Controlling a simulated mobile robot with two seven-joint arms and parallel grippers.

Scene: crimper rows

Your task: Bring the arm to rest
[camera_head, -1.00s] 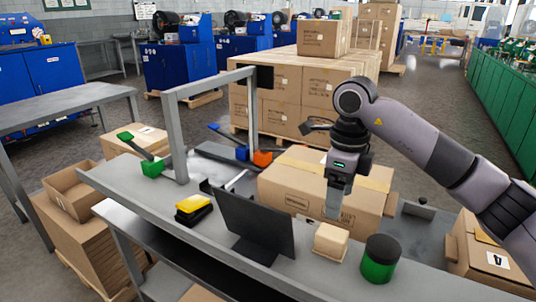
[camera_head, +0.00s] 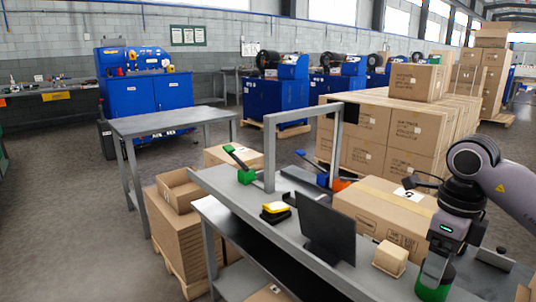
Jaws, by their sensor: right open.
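My right gripper (camera_head: 436,268) hangs downward from my grey arm at the right of the head view. It is open, with nothing visible between its fingers. It overlaps the upper part of a green jar (camera_head: 433,291) in the picture; I cannot tell whether they touch. A pale tan block (camera_head: 390,258) sits on the grey bench (camera_head: 232,190), just left of the gripper. My left gripper is not in view.
A grey frame (camera_head: 269,150) rises behind. Stacked boxes (camera_head: 182,222) stand left of the bench. Open floor lies at the far left.

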